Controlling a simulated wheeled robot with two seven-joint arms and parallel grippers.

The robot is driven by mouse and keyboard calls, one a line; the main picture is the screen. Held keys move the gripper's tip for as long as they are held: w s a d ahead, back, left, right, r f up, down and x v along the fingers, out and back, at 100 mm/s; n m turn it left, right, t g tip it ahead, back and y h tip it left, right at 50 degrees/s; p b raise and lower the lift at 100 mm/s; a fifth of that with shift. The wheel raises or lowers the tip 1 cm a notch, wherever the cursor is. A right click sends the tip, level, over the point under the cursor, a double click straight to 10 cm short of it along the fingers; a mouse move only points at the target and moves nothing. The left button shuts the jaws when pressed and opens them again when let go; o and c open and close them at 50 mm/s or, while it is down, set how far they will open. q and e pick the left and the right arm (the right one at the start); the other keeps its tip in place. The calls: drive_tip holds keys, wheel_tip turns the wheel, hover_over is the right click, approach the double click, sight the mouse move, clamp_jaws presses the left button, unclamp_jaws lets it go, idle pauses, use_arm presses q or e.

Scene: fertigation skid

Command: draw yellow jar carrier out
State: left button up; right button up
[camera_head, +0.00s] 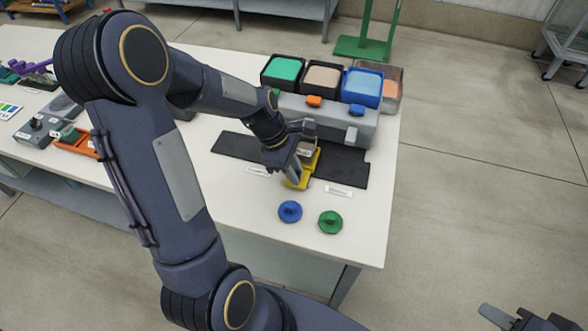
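The yellow jar carrier (302,179) sits on the black mat in front of the grey dispenser unit. Part of it is hidden behind my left gripper (294,152). My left gripper is right at the carrier, with its fingers around or against its upper part; I cannot tell whether they are closed on it. A small pale labelled block or jar shows at the carrier's back. My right gripper (515,318) is at the bottom right corner, over the floor, away from the table and partly cut off; its opening is unclear.
The grey unit (352,124) holds green, beige and blue containers, with orange and blue tabs in front. The black mat (235,145) runs under the carrier. A blue knob-like lid (290,211) and a green one (330,222) lie near the table's front edge. White labels lie beside the mat.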

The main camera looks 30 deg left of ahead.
use_arm(q)
clamp_jaws()
drive_tip(key=s+a, duration=0.1)
drive_tip(key=a, duration=0.6)
drive_tip(key=s+a+p, duration=0.1)
drive_tip(key=s+a, duration=0.1)
drive_tip(key=a, duration=0.5)
drive_tip(key=s+a, duration=0.2)
drive_tip(key=a, duration=0.5)
drive_tip(key=shift+s+a+p, duration=0.1)
drive_tip(key=shift+a+p, duration=0.2)
drive_tip(key=shift+a, duration=0.15)
drive_tip(key=shift+o, duration=2.4)
unclamp_jaws()
drive_tip(key=shift+a, duration=0.1)
